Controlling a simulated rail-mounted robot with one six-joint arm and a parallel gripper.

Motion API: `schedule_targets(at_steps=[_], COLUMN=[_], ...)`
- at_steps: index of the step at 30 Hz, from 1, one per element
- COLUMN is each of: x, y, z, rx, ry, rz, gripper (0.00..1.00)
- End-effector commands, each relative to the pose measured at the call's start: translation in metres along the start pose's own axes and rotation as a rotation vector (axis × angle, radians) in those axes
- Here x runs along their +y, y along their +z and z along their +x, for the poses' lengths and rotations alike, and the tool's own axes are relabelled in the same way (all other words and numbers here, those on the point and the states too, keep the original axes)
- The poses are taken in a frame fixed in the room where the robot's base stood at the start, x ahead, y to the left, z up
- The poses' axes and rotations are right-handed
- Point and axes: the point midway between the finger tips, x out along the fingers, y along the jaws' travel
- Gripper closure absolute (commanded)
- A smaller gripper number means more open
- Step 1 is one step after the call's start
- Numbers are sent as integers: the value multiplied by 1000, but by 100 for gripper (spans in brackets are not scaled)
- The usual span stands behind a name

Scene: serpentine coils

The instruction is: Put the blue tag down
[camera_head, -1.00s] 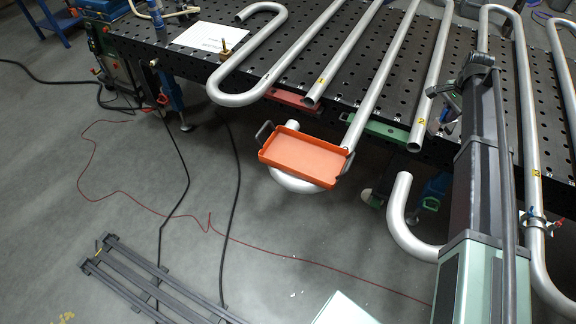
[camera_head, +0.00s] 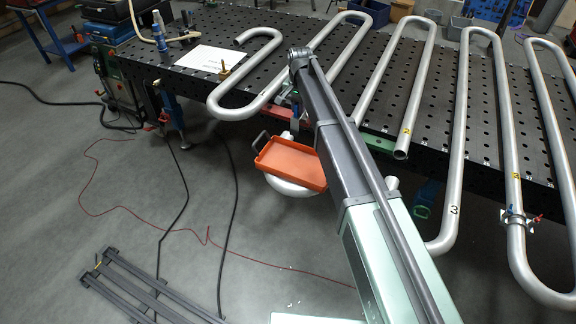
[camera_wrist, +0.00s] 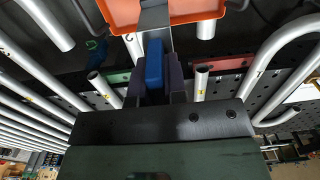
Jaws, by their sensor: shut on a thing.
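The blue tag (camera_wrist: 154,64) is upright between the two dark fingers of my gripper (camera_wrist: 155,72) in the wrist view. The fingers are shut on it, one on each side. The orange tray (camera_wrist: 182,14) is close beyond the tag, at the top of that view. In the head view, the orange tray (camera_head: 290,164) is at the front edge of the table, and my arm crosses its right side. The tag cannot be made out in the head view, and my gripper is mostly hidden by the arm there.
Grey serpentine pipes (camera_head: 463,130) lie across the black perforated table (camera_head: 440,165), and some bends overhang its front edge. A white sheet (camera_head: 208,59) and a brass piece (camera_head: 224,70) are at the left end. A dark metal frame (camera_head: 150,290) lies on the open grey floor.

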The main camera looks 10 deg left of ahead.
Motion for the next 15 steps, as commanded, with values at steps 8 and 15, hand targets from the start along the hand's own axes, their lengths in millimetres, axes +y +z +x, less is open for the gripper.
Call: schedule_targets(at_steps=[8,15], x=[0,0], y=[0,0], z=[82,155], rx=[0,0], ry=[0,0], rz=[1,1], gripper=[100,100])
